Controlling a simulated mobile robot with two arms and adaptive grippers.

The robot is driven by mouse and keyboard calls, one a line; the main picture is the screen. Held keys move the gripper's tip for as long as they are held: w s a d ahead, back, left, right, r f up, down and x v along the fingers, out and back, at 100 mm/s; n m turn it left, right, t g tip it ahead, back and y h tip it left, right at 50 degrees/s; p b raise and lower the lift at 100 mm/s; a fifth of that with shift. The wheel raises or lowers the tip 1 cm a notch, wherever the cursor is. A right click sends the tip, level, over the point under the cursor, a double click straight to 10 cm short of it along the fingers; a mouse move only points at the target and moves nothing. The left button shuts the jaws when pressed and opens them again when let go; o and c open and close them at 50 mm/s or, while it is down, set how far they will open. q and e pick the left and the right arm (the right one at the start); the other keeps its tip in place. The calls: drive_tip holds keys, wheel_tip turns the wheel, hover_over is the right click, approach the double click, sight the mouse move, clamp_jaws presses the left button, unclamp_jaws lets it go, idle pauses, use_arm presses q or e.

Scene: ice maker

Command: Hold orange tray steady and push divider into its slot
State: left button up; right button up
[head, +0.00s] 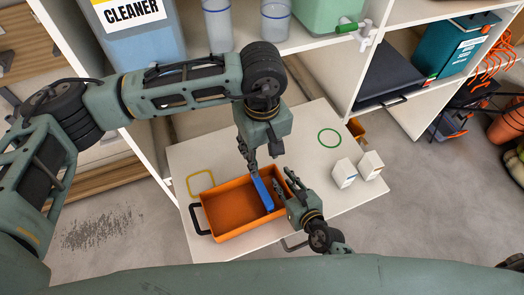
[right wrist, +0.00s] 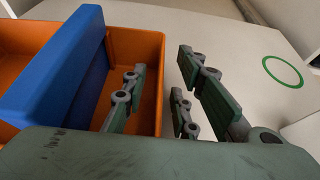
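The orange tray (head: 225,232) lies on the white table, its black handle (head: 200,220) at the left. The blue divider (head: 262,193) stands crosswise in its right part and rises above the rim in the right wrist view (right wrist: 60,70); its lower edge is hidden. My left gripper (head: 250,170) points down at the divider's far end; whether its fingers are closed is unclear. My right gripper (head: 283,187) is at the tray's right end. In the right wrist view its open fingers (right wrist: 160,95) straddle the tray's end wall, with a gap outside.
A yellow outline (head: 201,184) lies behind the tray, and a green ring (head: 330,138) at the back right. Two white boxes (head: 344,173) (head: 370,165) stand right of my right gripper. Shelves with a cleaner jug (head: 140,45) and clear cups (head: 276,20) rise behind.

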drive_tip(key=v, duration=1.9)
idle(0.4)
drive_tip(key=shift+s, duration=0.1)
